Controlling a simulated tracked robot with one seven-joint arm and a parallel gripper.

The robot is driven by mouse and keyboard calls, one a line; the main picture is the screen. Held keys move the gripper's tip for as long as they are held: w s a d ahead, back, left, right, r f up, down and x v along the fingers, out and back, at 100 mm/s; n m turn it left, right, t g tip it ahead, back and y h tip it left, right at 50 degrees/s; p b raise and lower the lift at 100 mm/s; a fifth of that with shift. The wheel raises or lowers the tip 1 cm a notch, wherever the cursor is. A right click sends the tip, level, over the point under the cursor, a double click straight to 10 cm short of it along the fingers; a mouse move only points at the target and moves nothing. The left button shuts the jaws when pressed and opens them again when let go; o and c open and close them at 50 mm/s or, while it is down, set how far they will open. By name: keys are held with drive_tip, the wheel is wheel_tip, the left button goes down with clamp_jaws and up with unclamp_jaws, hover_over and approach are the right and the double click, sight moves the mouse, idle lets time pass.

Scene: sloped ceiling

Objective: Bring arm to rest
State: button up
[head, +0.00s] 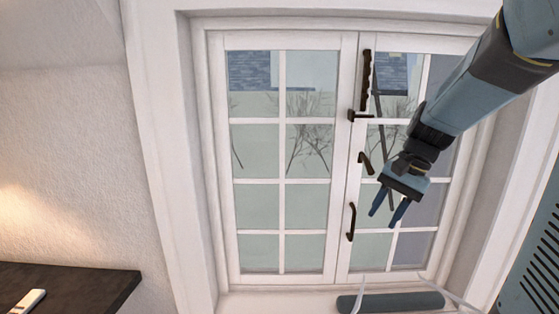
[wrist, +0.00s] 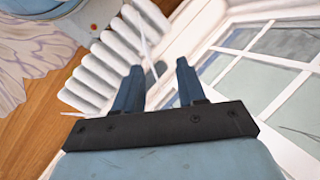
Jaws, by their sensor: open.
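My gripper (head: 388,207) hangs in front of the right side of a white-framed window (head: 345,150) in the head view. Its blue fingers point down and are apart, with nothing between them. My arm comes in from the upper right. In the wrist view my gripper (wrist: 158,85) also shows two separate, empty fingers, with a white ribbed radiator (wrist: 100,70) beyond them.
Dark handles (head: 351,222) sit on the window's middle frame. A grey rolled object (head: 390,301) lies at the sill. A dark tabletop (head: 70,285) stands at lower left. The wrist view shows wooden floor (wrist: 40,115) and a patterned rug (wrist: 30,50).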

drive_tip(key=s+r+n+t+h, duration=0.4)
drive_tip(key=s+r+n+t, duration=0.2)
drive_tip(key=s, duration=0.6)
drive_tip(key=shift+s+r+n, duration=0.15)
drive_tip(key=shift+r+n, duration=0.2)
drive_tip(key=shift+n, duration=0.05)
drive_tip(key=shift+a, duration=0.1)
idle(0.5)
